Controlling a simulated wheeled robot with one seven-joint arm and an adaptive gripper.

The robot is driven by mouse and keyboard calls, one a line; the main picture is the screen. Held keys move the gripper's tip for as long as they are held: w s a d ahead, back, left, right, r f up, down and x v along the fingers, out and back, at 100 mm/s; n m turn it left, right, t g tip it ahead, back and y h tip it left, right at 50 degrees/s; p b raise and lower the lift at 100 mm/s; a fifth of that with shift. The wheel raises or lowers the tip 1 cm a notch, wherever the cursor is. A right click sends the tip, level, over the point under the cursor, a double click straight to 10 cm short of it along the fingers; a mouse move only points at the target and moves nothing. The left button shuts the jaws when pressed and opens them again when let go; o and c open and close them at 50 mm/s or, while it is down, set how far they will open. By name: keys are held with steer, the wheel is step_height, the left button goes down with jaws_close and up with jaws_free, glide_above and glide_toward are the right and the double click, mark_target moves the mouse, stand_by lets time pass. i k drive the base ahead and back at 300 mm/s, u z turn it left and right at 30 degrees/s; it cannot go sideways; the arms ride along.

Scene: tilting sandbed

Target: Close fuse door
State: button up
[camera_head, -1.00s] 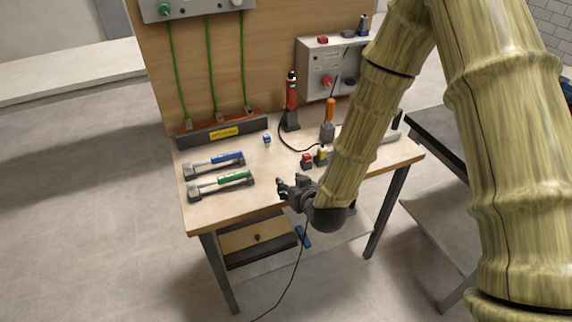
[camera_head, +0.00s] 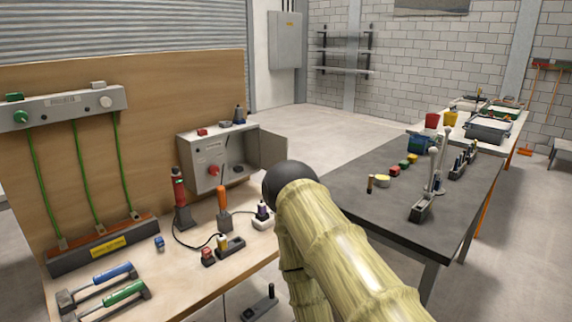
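The grey fuse box (camera_head: 208,152) stands at the back of the wooden workbench, with a red knob on its front. A grey panel (camera_head: 264,147) stands out from the box's right side, apparently its door swung open. My bamboo-textured arm rises from the lower right, and its dark rounded joint is in front of the panel's lower right area in the picture. My gripper is out of view, so its distance from the panel cannot be told.
A dark table (camera_head: 440,185) with small items stands to the right. Open floor lies behind the box.

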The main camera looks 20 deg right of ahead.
mark_target(274, 147)
steer(key=z, duration=2.8)
steer(key=i, duration=4.05)
steer(key=u, duration=4.05)
